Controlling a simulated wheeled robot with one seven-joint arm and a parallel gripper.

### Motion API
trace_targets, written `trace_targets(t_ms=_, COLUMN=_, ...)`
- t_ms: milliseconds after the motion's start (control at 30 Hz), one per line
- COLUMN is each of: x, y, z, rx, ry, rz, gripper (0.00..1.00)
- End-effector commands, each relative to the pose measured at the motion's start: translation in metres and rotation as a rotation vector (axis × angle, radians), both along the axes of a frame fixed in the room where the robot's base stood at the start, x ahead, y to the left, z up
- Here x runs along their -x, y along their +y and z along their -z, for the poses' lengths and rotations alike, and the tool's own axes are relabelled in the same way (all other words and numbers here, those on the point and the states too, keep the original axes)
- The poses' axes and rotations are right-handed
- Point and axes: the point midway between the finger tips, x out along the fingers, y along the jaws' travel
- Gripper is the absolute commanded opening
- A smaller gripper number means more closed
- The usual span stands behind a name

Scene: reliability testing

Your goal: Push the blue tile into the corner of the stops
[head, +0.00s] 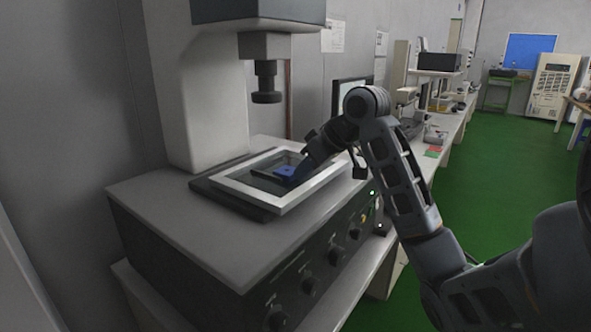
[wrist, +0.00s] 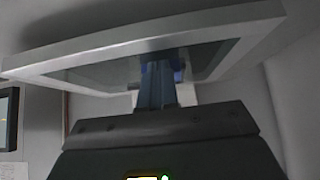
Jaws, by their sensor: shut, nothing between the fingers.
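The blue tile (head: 286,171) lies on the dark plate inside the pale rectangular frame (head: 284,207) of the machine's stage. My gripper (head: 298,176) is shut and empty, reaching down from the right with its tips at the tile's right side. In the head view I cannot tell whether they touch. In the wrist view my shut fingers (wrist: 158,66) point at the glass within the frame, and a sliver of blue tile (wrist: 179,74) shows just behind them. The fingers hide most of the tile there. I cannot clearly make out the stops or their corner.
The machine's dark cylindrical head (head: 265,83) hangs above the stage at the back. Its front panel (head: 300,262) carries several knobs. A long bench with equipment runs off to the right rear. The green floor (head: 490,185) is open on the right.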

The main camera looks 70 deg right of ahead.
Motion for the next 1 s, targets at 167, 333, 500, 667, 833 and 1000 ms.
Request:
trace_targets(t_ms=167, x=-0.006, y=-0.002, z=0.0, rx=-0.001, ry=0.0, rz=0.001, gripper=0.0)
trace_targets(t_ms=333, x=-0.011, y=-0.003, z=0.0, rx=0.0, ry=0.0, rz=0.0, gripper=0.0)
trace_targets(t_ms=500, x=-0.016, y=-0.004, z=0.0, rx=-0.001, ry=0.0, rz=0.001, gripper=0.0)
trace_targets(t_ms=667, x=-0.021, y=-0.005, z=0.0, rx=-0.001, ry=0.001, rz=-0.001, gripper=0.0)
trace_targets(t_ms=833, x=-0.026, y=-0.006, z=0.0, rx=-0.001, ry=0.001, rz=0.001, gripper=0.0)
trace_targets(t_ms=1000, x=-0.032, y=-0.008, z=0.0, rx=-0.001, ry=0.001, rz=0.001, gripper=0.0)
